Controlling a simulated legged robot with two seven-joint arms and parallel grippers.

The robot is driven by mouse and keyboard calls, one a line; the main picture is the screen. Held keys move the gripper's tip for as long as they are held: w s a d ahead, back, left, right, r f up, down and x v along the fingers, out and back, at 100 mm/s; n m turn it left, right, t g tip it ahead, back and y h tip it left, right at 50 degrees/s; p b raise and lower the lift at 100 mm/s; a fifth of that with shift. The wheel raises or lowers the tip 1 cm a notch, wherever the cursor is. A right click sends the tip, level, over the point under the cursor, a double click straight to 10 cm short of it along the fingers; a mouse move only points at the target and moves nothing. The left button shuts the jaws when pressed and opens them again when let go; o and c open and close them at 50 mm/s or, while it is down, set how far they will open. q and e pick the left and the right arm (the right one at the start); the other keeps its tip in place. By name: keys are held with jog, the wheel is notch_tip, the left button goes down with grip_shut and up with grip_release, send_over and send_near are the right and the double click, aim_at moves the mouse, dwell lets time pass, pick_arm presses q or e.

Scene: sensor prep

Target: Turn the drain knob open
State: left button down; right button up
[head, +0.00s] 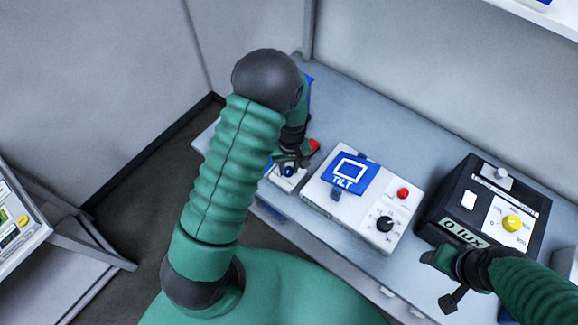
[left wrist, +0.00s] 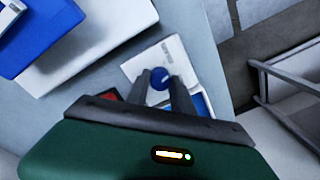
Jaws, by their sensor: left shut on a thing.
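The drain knob is a small round blue knob (left wrist: 160,80) on a white panel (left wrist: 140,66) with a blue part below it. In the left wrist view, the two dark fingers of my left gripper (left wrist: 164,88) are on either side of the knob and shut on it. In the head view, the left gripper (head: 289,166) reaches down to the same small white unit (head: 285,182), and my arm hides much of it. My right gripper (head: 442,280) is open and empty, in front of the black box. Which way the knob points is too small to tell.
A white box with a blue TILT sign (head: 345,173), red button and black dial stands right of the knob unit. A black lux box (head: 455,195) with a yellow knob (head: 512,223) stands farther right. A red part (head: 314,146) shows behind my left gripper. The grey bench (head: 375,120) is clear behind them.

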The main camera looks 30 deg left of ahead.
pick_arm(q)
jog(key=n, duration=0.2)
jog(key=n+p, duration=0.1)
jog(key=n, duration=0.3)
jog(key=shift+w+a+r, duration=0.15)
jog(key=shift+w+r, duration=0.05)
jog(key=shift+w, duration=0.1)
dwell(0.4)
jog(key=c, duration=1.4)
grip_release()
jog(key=o, duration=0.3)
jog(key=shift+f, duration=0.1)
jog(key=shift+s, duration=0.1)
